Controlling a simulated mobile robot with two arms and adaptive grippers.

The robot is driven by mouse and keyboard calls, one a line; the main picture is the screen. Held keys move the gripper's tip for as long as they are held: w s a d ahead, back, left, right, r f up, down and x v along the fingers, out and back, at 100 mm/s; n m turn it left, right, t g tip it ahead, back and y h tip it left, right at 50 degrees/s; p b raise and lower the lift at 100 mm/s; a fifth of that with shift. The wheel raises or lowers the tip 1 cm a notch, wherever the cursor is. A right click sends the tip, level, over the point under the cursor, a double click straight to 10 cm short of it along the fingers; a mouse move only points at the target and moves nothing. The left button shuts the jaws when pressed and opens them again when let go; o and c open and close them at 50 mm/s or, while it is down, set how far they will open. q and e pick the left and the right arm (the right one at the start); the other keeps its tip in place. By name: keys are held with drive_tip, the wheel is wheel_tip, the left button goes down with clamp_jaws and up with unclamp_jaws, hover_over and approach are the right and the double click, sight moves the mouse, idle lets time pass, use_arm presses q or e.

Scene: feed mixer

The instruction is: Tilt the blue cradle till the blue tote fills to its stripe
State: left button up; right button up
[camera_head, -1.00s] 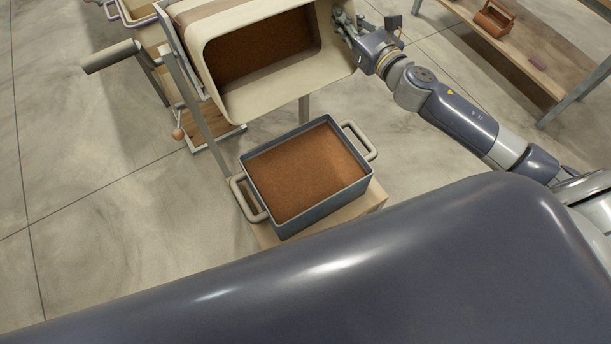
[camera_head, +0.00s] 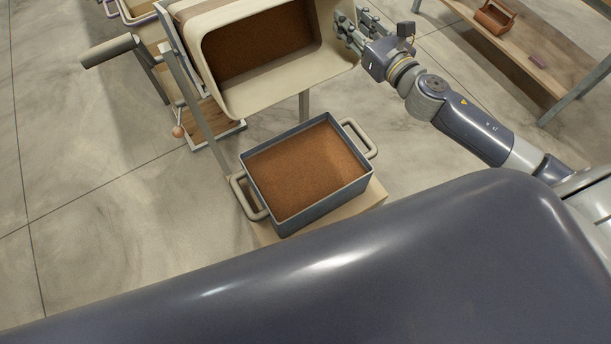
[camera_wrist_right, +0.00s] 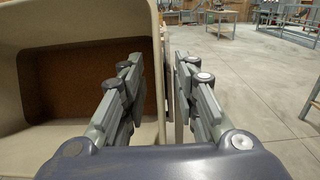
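The cradle holds a cream tub (camera_head: 268,98) tipped so its mouth faces the tote, with brown feed (camera_head: 262,45) inside; no blue shows on the tub. The blue-grey tote (camera_head: 322,202) stands upright below the mouth, with brown feed close under its rim. I cannot make out its stripe. My right gripper (camera_head: 353,24) is at the tub's right edge. In the right wrist view the right gripper (camera_wrist_right: 160,75) has its fingers apart, with the tub's edge (camera_wrist_right: 157,60) between them and no visible clamping. My left gripper is out of view.
A wooden stand (camera_head: 376,195) carries the tote. A grey crank handle (camera_head: 108,54) sticks out left of the tub, and a small lever knob (camera_head: 178,132) is below it. A shelf (camera_head: 520,58) with a brown carrier (camera_head: 494,17) stands at upper right. Floor at lower left is clear.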

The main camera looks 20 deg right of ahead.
drive_tip(key=s+d, duration=0.1)
drive_tip(key=s, duration=0.7)
drive_tip(key=shift+s+d, duration=0.25)
drive_tip(key=shift+d, duration=0.1)
